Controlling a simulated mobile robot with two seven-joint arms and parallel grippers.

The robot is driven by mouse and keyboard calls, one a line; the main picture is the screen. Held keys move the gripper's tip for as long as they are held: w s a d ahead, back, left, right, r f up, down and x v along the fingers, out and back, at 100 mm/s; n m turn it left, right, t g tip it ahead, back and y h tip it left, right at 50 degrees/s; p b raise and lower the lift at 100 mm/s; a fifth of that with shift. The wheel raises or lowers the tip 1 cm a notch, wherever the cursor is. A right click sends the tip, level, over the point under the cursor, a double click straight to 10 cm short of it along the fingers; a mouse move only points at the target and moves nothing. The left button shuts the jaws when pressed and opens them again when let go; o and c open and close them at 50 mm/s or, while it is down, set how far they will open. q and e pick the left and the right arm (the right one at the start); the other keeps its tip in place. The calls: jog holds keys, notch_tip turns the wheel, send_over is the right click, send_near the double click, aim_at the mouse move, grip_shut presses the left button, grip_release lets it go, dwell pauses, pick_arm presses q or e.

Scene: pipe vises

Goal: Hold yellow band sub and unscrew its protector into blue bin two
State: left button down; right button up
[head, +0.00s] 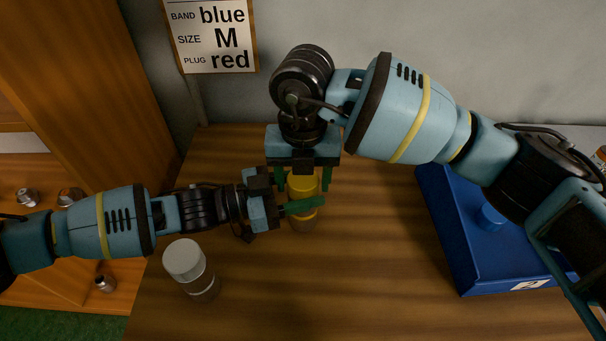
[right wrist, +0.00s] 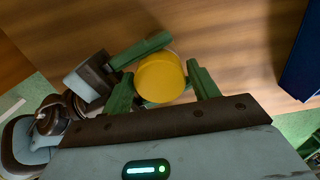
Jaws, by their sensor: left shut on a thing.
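The yellow band sub (head: 303,223) stands upright on the wooden table, with a yellow protector (head: 303,186) on top. The protector also shows in the right wrist view (right wrist: 160,77). My left gripper (head: 304,205) comes in from the left and is shut on the sub below the protector, hiding part of its body. My right gripper (head: 303,181) points down from above. Its green fingers stand on either side of the protector with small gaps, so it is open around it. Blue bin two (head: 525,285), labelled 2, is at the right, with a blue round piece (head: 489,217) inside.
A second cylinder with a light grey top (head: 184,259) stands at the front left of the table. A sign (head: 214,38) on the wall reads blue, M, red. Small metal fittings (head: 70,196) sit on a lower shelf at left. The table's front middle is clear.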

jog(key=c, duration=0.8)
jog(key=n, duration=0.6)
jog(key=o, duration=1.1)
jog(key=shift+r, duration=2.3)
jog(key=shift+r+m, duration=0.45)
jog(key=shift+m, duration=0.15)
jog(key=shift+c, duration=0.4)
notch_tip(320, 180, up, 3)
jog(key=m, duration=0.4)
jog(key=shift+f+m, duration=0.2)
jog(key=shift+m, duration=0.2)
